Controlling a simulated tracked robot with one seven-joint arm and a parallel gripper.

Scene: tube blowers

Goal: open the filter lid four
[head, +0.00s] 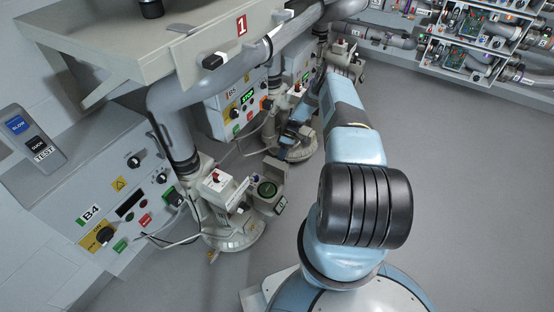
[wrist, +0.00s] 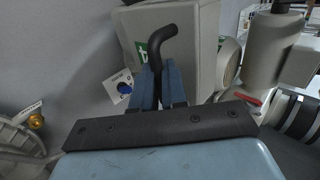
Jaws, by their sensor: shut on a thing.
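In the wrist view, my gripper (wrist: 159,70) has its two blue fingers closed around the lower stem of a black bent handle (wrist: 161,38). The handle's upper end curves to the right above the fingertips. Behind it is a pale grey housing (wrist: 190,45) with a green label, mostly covered by the handle and fingers. I cannot read its number or see a lid seam. In the head view, my arm reaches away toward the second blower unit (head: 293,151), and the handle cannot be made out there.
The panel marked B4 (head: 90,221) and its blower (head: 225,215) stand nearer at left. A grey pipe (head: 200,92) and a shelf marked 1 (head: 130,40) overhang them. An equipment rack (head: 485,45) stands at back right. Open grey floor (head: 465,170) lies at right.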

